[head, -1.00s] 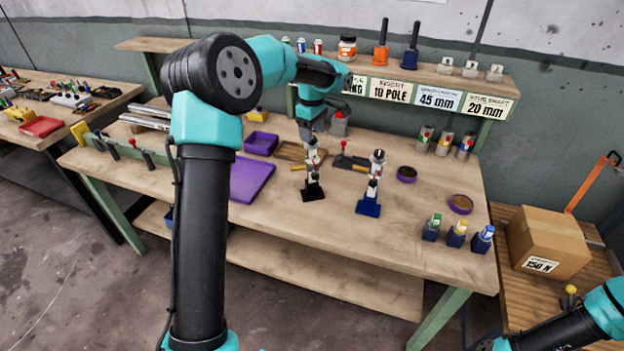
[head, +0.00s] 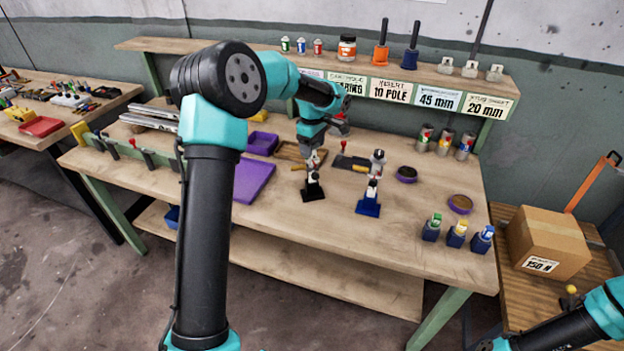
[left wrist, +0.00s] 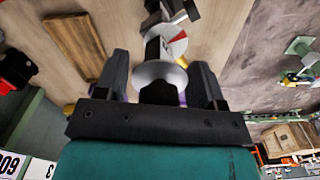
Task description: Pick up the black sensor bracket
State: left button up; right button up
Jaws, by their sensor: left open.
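The black sensor bracket (head: 313,189) stands upright on the wooden workbench (head: 400,225), with a black foot and a pale upper part. My left gripper (head: 312,155) is over its top, pointing down. In the left wrist view, my left gripper (left wrist: 160,75) is open, with one dark finger on each side of the silver and white post (left wrist: 165,45). Whether the fingers touch it cannot be told. A similar bracket with a blue foot (head: 368,207) stands to the right. My right gripper is out of view.
A purple mat (head: 252,181) and purple bin (head: 262,144) lie left of the bracket. A wooden tray (head: 290,151) and a dark tool with a red knob (head: 345,160) are behind.

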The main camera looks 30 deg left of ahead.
pick_arm(q)
jog(key=shift+c, duration=0.3)
jog(key=shift+r, duration=0.1)
grip_shut()
dwell(0.4)
